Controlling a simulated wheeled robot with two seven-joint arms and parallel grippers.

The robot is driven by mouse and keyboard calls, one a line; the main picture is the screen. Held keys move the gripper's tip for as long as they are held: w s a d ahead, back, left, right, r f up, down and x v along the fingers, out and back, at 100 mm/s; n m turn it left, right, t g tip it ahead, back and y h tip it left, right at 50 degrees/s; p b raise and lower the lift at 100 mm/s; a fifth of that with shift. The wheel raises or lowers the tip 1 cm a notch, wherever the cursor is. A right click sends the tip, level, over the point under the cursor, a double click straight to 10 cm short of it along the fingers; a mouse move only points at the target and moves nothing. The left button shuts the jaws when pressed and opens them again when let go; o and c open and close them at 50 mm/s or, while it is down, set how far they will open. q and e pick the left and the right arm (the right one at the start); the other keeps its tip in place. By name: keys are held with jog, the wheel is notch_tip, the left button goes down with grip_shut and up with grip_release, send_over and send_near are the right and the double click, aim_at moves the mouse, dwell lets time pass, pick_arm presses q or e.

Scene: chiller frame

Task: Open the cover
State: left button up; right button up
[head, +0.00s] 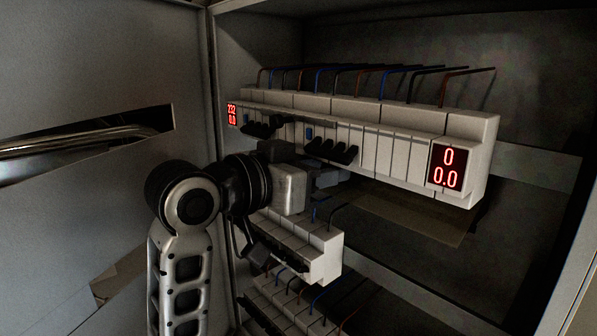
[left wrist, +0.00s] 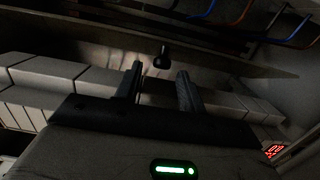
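My left gripper (head: 328,176) is in front of the cabinet, just below the left part of the upper breaker row (head: 398,150). In the left wrist view its two fingers (left wrist: 160,80) are apart with nothing held between them. A small dark knob-like part (left wrist: 162,57) shows just beyond the fingertips; I cannot tell whether they touch it. A flat brownish panel (head: 425,218) juts out below the upper row, right of the gripper. It may be the cover, but I cannot tell for sure. My right gripper is not in view.
Shorter breaker rows (head: 325,252) sit below the gripper. Coloured wires (head: 385,84) stick out above the upper row. A red display (head: 445,168) is at its right end. A grey door (head: 90,90) with a slot stands at the left. The cabinet's lower right is free.

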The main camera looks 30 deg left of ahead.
pick_arm(q)
jog(key=b+v, duration=1)
jog(key=v, duration=0.1)
jog(key=shift+s, duration=0.35)
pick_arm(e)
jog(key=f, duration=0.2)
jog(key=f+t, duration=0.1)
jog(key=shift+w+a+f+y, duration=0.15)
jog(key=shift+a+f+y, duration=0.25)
pick_arm(q)
jog(key=shift+r, duration=0.1)
